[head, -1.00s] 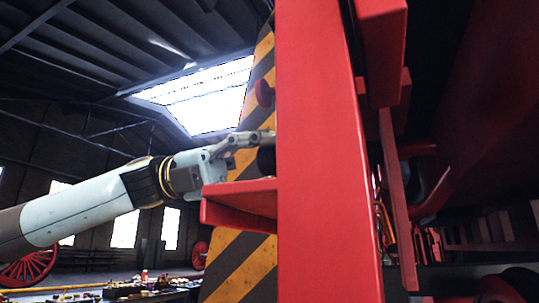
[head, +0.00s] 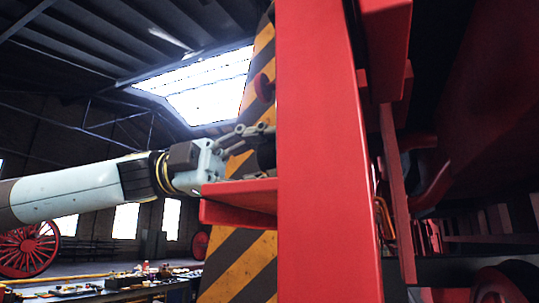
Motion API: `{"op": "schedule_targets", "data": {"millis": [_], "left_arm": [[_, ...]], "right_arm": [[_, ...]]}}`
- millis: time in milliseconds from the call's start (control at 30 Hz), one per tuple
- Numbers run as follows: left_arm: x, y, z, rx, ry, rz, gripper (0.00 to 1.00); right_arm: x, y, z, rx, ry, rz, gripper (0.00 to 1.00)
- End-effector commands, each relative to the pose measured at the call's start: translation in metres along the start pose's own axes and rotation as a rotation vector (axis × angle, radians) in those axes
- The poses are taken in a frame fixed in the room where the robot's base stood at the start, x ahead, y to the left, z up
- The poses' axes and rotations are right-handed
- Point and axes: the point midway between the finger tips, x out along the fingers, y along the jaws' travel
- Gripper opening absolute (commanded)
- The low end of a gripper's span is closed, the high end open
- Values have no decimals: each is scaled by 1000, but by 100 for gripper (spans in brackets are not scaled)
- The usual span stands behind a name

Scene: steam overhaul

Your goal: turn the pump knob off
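A red round knob (head: 263,88) sits on the yellow and black striped panel (head: 240,262), at the left edge of a broad red upright. I cannot tell for certain that it is the pump knob, or how it is turned. My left gripper (head: 262,138) reaches in from the left, below the knob and apart from it, just above a red ledge. One finger shows against the stripes. Its tip lies by the upright's edge, and the other finger is not clear, so I cannot tell how wide it is. My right gripper is not in view.
The red upright (head: 325,160) fills the middle and hides what lies behind it. The red ledge (head: 240,195) juts left under my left gripper. Dark red beams and parts crowd the right. A cluttered table (head: 140,284) and a red spoked wheel (head: 30,248) stand lower left.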

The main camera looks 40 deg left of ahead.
Motion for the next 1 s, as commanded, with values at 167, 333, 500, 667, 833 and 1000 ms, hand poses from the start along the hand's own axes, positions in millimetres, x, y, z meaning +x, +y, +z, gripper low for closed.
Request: {"op": "schedule_targets", "data": {"millis": [167, 333, 500, 667, 833, 1000], "left_arm": [[0, -1, 1, -16, -4, -3, 2], [0, -1, 1, -17, -4, -3, 2], [0, -1, 1, -17, -3, -2, 35], [0, -1, 1, -16, -2, -2, 56], [0, 0, 0, -15, -1, -1, 59], [0, 0, 0, -15, -1, 0, 59]], "right_arm": [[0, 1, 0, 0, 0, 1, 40], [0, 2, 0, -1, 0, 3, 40], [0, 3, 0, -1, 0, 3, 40], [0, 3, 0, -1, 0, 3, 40], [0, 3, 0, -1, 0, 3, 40], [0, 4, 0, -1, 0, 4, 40]]}}
